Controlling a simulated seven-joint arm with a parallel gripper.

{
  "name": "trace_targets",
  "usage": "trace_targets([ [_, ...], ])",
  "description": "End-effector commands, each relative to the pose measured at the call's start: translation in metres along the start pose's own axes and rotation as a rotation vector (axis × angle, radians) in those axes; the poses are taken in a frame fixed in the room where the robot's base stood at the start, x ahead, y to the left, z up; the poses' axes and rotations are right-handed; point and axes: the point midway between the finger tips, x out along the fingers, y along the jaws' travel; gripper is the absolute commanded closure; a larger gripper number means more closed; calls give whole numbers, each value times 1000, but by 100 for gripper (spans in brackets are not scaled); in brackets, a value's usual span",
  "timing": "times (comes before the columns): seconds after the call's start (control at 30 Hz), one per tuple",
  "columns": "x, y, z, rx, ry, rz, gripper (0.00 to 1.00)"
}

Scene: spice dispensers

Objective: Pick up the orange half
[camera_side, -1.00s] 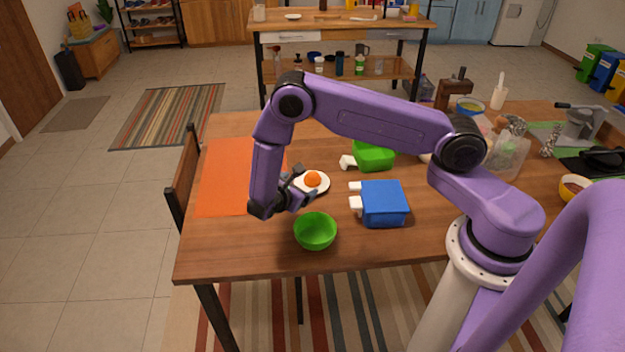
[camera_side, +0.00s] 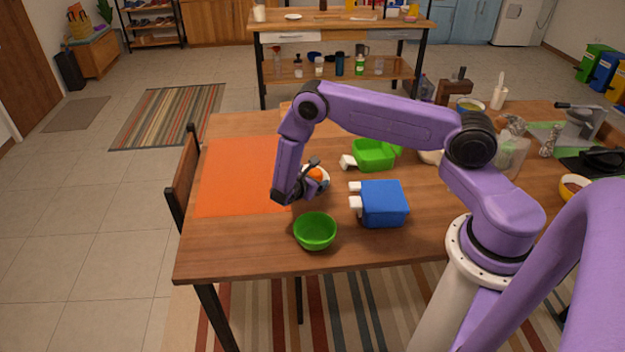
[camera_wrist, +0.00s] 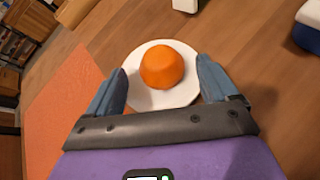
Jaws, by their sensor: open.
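The orange half (camera_wrist: 161,67) lies on a small white plate (camera_wrist: 146,100) in the wrist view, its rounded side showing. In the side view the orange half (camera_side: 315,174) is partly hidden behind my gripper (camera_side: 316,179), and the plate (camera_side: 324,185) shows around it. My gripper (camera_wrist: 161,84) is open, with one finger on each side of the orange half in the wrist view. The fingers appear over the plate and apart from the fruit. I cannot tell the exact height of the fingertips above the plate.
A green bowl (camera_side: 315,232) stands near the table's front edge. A blue dispenser (camera_side: 384,204) and a green dispenser (camera_side: 374,155) stand right of the plate. An orange mat (camera_side: 240,177) lies to the left. Bowls and jars crowd the table's right side.

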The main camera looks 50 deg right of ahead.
Motion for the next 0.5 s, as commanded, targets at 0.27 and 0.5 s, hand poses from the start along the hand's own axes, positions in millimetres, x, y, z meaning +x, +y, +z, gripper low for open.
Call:
trace_targets([
  [0.27,6,-7,-3,-2,12,-16,40],
  [0.5,5,-6,-4,-3,13,-12,74],
])
